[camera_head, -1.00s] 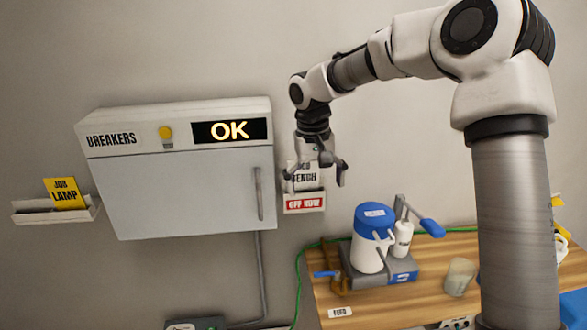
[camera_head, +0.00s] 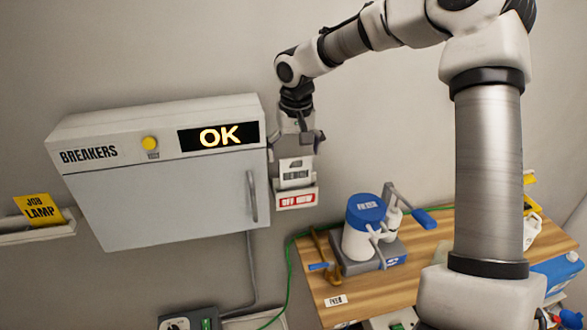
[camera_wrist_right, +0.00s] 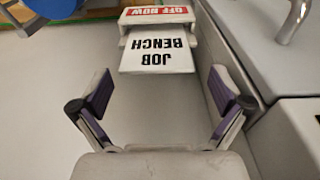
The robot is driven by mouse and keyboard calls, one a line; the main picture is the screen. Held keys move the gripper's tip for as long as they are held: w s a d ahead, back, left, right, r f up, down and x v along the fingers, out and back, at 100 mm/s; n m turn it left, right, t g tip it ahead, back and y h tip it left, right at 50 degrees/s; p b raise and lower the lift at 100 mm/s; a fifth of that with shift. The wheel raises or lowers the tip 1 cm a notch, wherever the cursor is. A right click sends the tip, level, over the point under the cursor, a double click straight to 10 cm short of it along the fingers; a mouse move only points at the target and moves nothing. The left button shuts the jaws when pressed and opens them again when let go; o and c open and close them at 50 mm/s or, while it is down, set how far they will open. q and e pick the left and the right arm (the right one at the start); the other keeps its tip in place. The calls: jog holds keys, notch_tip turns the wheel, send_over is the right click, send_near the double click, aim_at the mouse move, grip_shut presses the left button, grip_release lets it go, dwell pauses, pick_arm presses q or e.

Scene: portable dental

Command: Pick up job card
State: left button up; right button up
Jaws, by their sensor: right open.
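A white job card (camera_wrist_right: 158,50) reading "JOB BENCH" stands in a small wall holder (camera_head: 297,199) with a red "OFF NOW" label, just right of the breaker cabinet. The card (camera_head: 296,175) is partly covered by my right gripper in the head view. My right gripper (camera_head: 297,146) is open and empty in front of the card. In the wrist view its two fingers (camera_wrist_right: 160,100) are spread wide, with the card beyond them between their lines, not touching. A yellow "JOB LAMP" card (camera_head: 39,209) sits in another holder (camera_head: 38,232) at the left. My left gripper is not in view.
The breaker cabinet (camera_head: 160,195) with its lit "OK" display and handle (camera_head: 252,196) is close beside the right gripper. A wooden bench (camera_head: 420,258) at lower right carries a blue-topped device (camera_head: 366,215).

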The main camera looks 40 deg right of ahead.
jog(key=shift+d+f, duration=0.1)
jog(key=shift+f, duration=0.55)
jog(key=shift+s+d+f, duration=0.1)
jog(key=shift+d+f, duration=0.1)
jog(key=shift+f, duration=0.2)
jog(key=shift+s+a+r, duration=0.1)
jog(key=c, duration=0.5)
jog(key=shift+a, duration=0.1)
jog(key=c, duration=0.5)
